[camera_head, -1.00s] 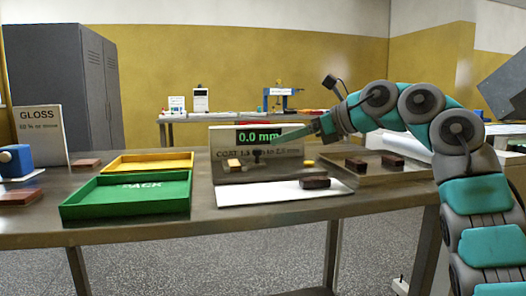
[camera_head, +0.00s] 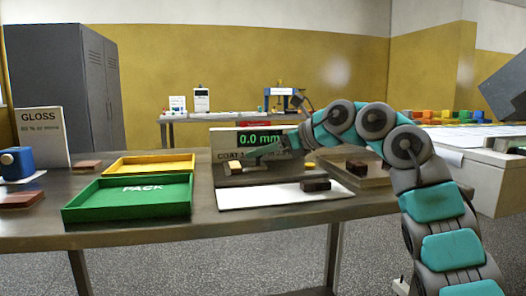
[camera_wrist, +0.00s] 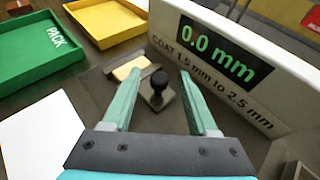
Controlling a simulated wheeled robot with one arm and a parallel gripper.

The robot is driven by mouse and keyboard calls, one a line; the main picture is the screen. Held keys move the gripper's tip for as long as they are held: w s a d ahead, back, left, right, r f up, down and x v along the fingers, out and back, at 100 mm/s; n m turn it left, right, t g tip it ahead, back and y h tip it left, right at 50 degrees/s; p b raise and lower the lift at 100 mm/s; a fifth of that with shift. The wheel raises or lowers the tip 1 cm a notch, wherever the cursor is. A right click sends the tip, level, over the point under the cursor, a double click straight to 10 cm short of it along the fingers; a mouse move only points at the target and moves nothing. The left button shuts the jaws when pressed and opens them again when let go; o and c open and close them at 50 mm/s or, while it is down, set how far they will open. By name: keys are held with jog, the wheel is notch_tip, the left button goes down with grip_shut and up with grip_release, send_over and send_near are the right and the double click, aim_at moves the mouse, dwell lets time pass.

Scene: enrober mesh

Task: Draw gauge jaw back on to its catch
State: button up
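The gauge (camera_head: 230,141) stands at the back of the bench; its green display reads 0.0 mm and its label says COAT 1.5 mm to 2.5 mm. In the wrist view the gauge panel (camera_wrist: 225,70) is to the right. The gauge jaw (camera_wrist: 160,102) is a small grey block with a black knob (camera_wrist: 159,80), beside a pale tan block (camera_wrist: 130,67). My gripper (camera_wrist: 168,85) is open, its two teal fingers either side of the knob with gaps showing. In the head view my gripper (camera_head: 258,153) is in front of the display. I cannot make out the catch.
A green PACK tray (camera_head: 128,217) and a yellow tray (camera_head: 150,172) stand to the left. A white sheet (camera_head: 265,197) with a dark brown piece (camera_head: 316,185) lies in front of the gauge. Another dark piece (camera_head: 357,167) sits to the right.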

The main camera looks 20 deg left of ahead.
grip_shut()
jog(key=shift+w+d, duration=0.1)
dwell(1.2)
